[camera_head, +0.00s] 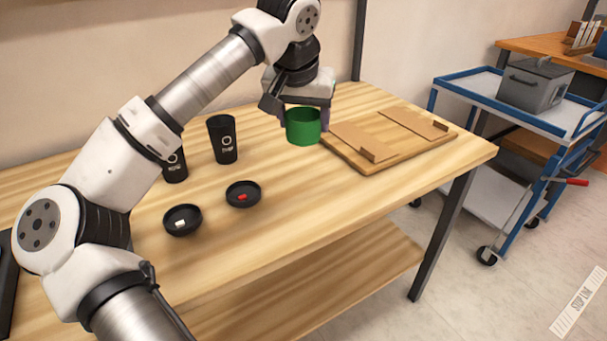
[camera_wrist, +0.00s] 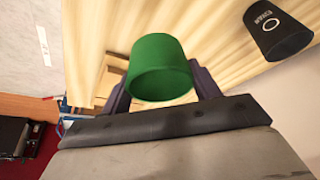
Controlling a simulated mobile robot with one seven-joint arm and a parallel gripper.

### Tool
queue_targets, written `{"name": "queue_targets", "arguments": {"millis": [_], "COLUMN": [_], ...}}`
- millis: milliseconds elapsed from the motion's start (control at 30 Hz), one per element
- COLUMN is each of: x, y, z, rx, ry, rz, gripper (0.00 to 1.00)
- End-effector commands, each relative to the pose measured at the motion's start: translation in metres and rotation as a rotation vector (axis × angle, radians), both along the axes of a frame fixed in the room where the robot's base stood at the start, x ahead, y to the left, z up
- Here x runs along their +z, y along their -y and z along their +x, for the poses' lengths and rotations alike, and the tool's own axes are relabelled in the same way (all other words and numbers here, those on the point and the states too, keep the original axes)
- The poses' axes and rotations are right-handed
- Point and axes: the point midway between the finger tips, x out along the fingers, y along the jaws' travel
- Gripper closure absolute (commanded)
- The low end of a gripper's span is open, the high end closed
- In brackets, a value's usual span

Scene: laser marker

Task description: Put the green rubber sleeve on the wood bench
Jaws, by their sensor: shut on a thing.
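The green rubber sleeve (camera_head: 303,127) is a short open cylinder. My gripper (camera_head: 304,115) is shut on it, with a finger on each side, at the far part of the wood bench (camera_head: 300,200). In the wrist view the sleeve (camera_wrist: 160,68) sits between my two fingers (camera_wrist: 162,92), with the bench top (camera_wrist: 100,30) behind it. I cannot tell whether the sleeve touches the bench or hangs just above it.
A wooden board (camera_head: 390,148) with raised pieces lies right of the sleeve. Two black cups (camera_head: 222,140) stand to the left. Two black lids (camera_head: 182,220) hold small white and red pieces. The bench's front middle is clear. A blue-edged cart (camera_head: 510,100) stands at right.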

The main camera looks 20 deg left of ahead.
Motion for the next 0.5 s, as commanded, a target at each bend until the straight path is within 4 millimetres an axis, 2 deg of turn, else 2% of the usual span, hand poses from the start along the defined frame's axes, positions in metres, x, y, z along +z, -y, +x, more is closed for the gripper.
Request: {"name": "queue_targets", "arguments": {"millis": [33,200,500], "x": [-0.017,-0.055,-0.080], "y": [0.000,0.000,0.000], "z": [-0.001,0.000,0.000], "rx": [-0.002,-0.001,0.001], "ry": [-0.002,-0.001,0.000], "rz": [-0.003,-0.002,-0.001], "gripper": [0.60,0.60,0.60]}}
